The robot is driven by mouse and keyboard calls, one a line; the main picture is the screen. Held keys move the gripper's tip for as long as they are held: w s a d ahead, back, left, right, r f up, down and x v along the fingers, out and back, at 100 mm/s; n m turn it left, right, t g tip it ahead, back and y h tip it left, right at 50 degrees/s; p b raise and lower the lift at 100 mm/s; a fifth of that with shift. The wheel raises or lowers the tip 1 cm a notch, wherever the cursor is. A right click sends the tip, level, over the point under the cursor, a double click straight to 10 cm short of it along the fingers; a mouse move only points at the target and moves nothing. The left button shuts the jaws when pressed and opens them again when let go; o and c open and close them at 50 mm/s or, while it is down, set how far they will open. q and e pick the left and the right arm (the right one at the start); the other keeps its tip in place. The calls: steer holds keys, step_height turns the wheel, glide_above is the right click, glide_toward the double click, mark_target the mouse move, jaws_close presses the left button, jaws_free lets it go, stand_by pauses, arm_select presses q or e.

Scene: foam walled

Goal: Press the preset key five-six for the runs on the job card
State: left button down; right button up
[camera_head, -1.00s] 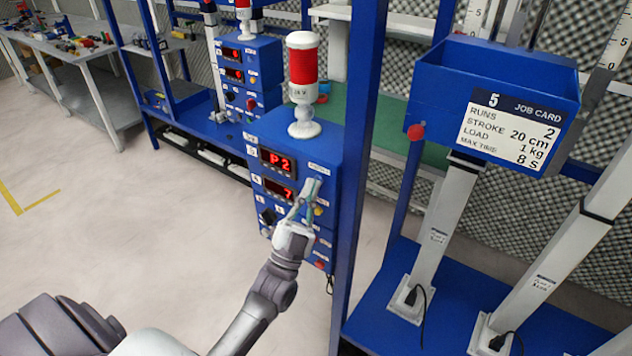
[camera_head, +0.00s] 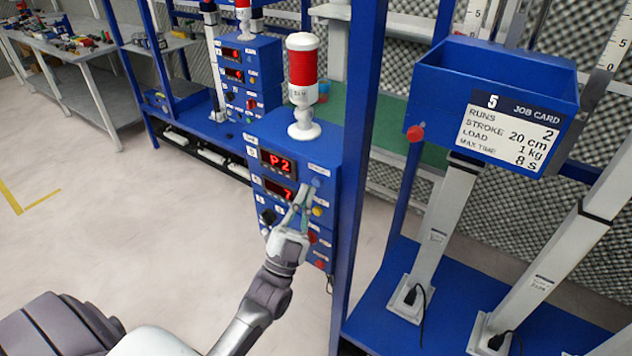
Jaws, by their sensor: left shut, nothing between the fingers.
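The blue control box (camera_head: 260,135) stands at centre with two red displays. The upper display (camera_head: 277,162) reads P2 and the lower display (camera_head: 279,190) reads 7. A blue key (camera_head: 316,182) and a yellow key (camera_head: 318,211) are on its right side, with small labels too fine to read. The job card (camera_head: 511,130) on the blue bin is headed 5 and reads runs 2, stroke 20 cm, load 1 kg, max time 8 s. My left gripper (camera_head: 304,188) is shut and empty in front of the panel, fingertips just left of the blue key; contact cannot be told. My right gripper is not in view.
A red and white lamp (camera_head: 303,75) tops the box. A blue post (camera_head: 358,180) rises close to its right. A black knob (camera_head: 268,216) and red buttons (camera_head: 320,265) sit lower on the panel. A similar box (camera_head: 262,55) stands behind. The floor at left is clear.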

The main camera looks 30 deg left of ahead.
arm_select(q)
steer(key=s+p, duration=0.1)
steer(key=s, duration=0.4)
steer(key=shift+a, duration=0.2)
stand_by(0.7)
steer(key=w+d+f+n+g, duration=0.15)
steer(key=f+g, duration=0.25)
steer(key=f, duration=0.7)
steer(key=w+d+f+g, duration=0.15)
steer(key=f+g, duration=0.25)
steer(key=f, duration=0.7)
steer(key=s+d+f+n+g+h, duration=0.1)
steer(key=s+f+g, duration=0.2)
steer(key=f, duration=0.6)
steer(key=s+f+g, duration=0.3)
steer(key=f, duration=0.6)
steer(key=s+d+f+n+g, duration=0.15)
steer(key=s+f+g, duration=0.45)
steer(key=s+f, duration=0.8)
steer(key=s+f+g, duration=0.3)
steer(key=s, duration=0.6)
steer(key=s+f+g, duration=0.3)
steer(key=s+f, duration=0.1)
steer(key=s, duration=0.5)
steer(key=shift+s+a+f+n+y, duration=0.25)
steer(key=shift+a+f+n+y, duration=0.05)
steer(key=shift+a+n, duration=0.1)
